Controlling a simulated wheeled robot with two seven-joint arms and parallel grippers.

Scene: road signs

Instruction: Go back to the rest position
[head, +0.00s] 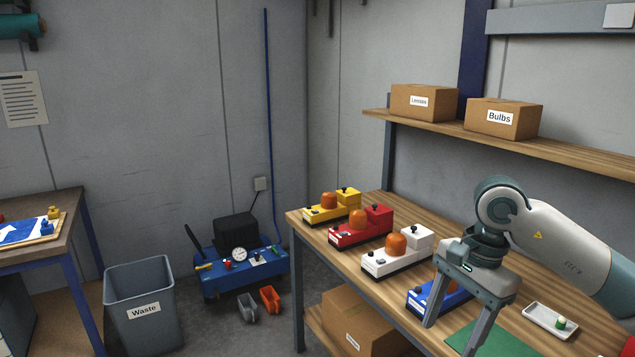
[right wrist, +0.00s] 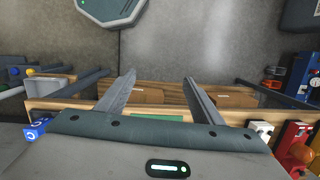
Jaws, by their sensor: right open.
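My right gripper (head: 449,340) hangs fingers-down over the front part of the wooden workbench (head: 400,318) in the head view. Its two fingers are spread apart with nothing between them. They partly cover a blue unit (head: 456,300) and stand in front of a green mat (head: 490,338). In the right wrist view the gripper (right wrist: 159,76) also shows open and empty, with cardboard boxes and grey floor beyond the fingers. My left gripper is not in view.
Yellow (head: 323,214), red (head: 349,238) and white (head: 382,263) units with orange domes line the bench. A white tray (head: 540,318) holds a green-topped piece. A shelf (head: 500,143) carries two boxes. A waste bin (head: 142,335) and blue compressor (head: 225,284) stand on the floor.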

